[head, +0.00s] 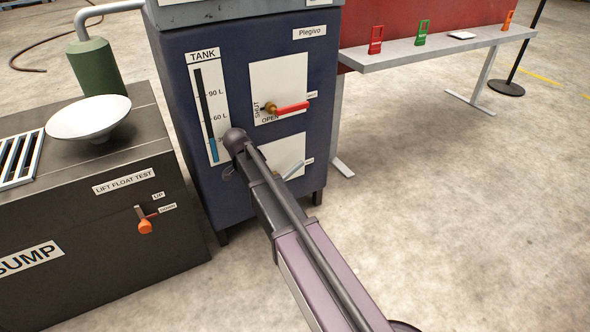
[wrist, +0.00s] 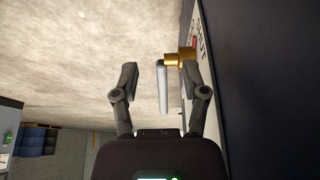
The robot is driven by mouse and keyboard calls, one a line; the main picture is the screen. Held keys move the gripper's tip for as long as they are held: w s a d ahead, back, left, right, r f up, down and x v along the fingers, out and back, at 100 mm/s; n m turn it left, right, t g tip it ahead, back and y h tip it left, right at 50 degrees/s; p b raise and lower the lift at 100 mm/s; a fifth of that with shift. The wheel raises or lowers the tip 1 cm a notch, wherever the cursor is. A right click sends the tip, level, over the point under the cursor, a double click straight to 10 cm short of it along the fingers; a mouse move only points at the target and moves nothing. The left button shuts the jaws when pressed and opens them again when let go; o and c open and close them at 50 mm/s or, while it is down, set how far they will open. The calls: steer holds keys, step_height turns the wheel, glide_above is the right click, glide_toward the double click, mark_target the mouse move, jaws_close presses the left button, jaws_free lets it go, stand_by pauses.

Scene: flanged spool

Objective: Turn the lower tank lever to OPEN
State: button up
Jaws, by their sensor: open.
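The lower tank lever is a pale grey bar (wrist: 162,92) on a brass valve (wrist: 186,57) in the wrist view. A SHUT label (wrist: 203,45) shows on the white plate beside the valve. My gripper (wrist: 160,72) is open, with one finger on each side of the bar in the picture and visible gaps to both. Depth between fingers and bar is hard to judge. In the head view my arm covers much of the lower white panel (head: 284,150), and part of the grey lever (head: 294,170) shows at its right. The lower OPEN label is not visible.
The upper valve has a red lever (head: 292,108) close above my arm. The dark blue tank cabinet (head: 215,65) carries a level gauge (head: 208,115). The sump box (head: 95,230) stands at left, a grey bench (head: 440,47) at right.

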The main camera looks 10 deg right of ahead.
mark_target(295, 166)
steer(key=shift+d, duration=0.1)
steer(key=w+d, duration=0.1)
steer(key=d, duration=0.2)
steer(key=w+d, duration=0.1)
steer(key=d, duration=0.3)
steer(key=w+d, duration=0.1)
steer(key=d, duration=0.3)
steer(key=shift+w+d, duration=0.15)
steer(key=shift+w, duration=0.25)
steer(key=shift+d+f+b, duration=0.2)
steer(key=shift+f+b, duration=0.35)
jaws_close()
